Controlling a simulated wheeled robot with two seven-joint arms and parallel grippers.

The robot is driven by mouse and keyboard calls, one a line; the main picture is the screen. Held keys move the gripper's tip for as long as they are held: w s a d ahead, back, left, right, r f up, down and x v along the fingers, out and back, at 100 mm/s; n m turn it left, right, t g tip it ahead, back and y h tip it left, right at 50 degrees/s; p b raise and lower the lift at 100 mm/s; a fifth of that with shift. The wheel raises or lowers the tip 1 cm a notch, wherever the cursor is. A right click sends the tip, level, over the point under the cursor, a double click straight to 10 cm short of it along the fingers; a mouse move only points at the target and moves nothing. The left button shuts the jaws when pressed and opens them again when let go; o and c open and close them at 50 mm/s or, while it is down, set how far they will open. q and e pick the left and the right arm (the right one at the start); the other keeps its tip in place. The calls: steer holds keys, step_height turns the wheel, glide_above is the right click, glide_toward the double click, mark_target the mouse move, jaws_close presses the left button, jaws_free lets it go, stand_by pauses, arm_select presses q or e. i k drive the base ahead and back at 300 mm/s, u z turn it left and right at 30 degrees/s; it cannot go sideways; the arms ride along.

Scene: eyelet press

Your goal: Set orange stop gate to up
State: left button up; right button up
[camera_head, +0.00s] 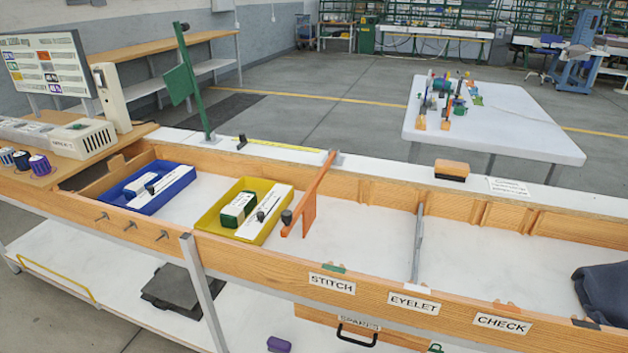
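The orange stop gate (318,188) is a flat orange bar with a hanging plate. It lies down across the wooden trough (365,268), from a pivot on the far rail towards the near wall. A dark knob (287,217) shows near its near end. The green gate (190,82) to the left stands upright on the far rail. A grey gate (417,243) lies across the trough further right. Neither of my grippers is in view.
A blue tray (188,178) and a yellow tray (208,219) with boxes sit in the trough left of the orange gate. An orange-and-black block (452,170) rests on the far rail. Dark cloth (603,292) lies at the right. The trough between orange and grey gates is clear.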

mark_target(307, 206)
steer(key=z, duration=0.05)
steer(key=k, duration=0.45)
steer(key=u, duration=0.5)
steer(key=i, duration=1.3)
steer(key=z, duration=0.35)
